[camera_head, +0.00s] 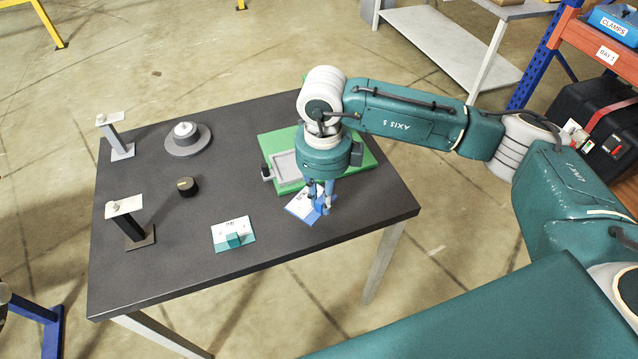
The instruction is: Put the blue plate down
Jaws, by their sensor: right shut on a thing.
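The blue plate (299,206) has a pale, marked top face and a blue block-like grip. It is near the front right of the dark table (270,240). My right gripper (319,197) points down and is shut on the plate's blue part. The gripper and its wrist hide part of the plate. I cannot tell whether the plate touches the table top or hangs slightly above it. My left gripper is not in view.
A green board (358,160) with a grey recess is behind my gripper. Two stands (117,140) (133,225), a round grey base (187,139) and a black knob (187,187) occupy the table's left side.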

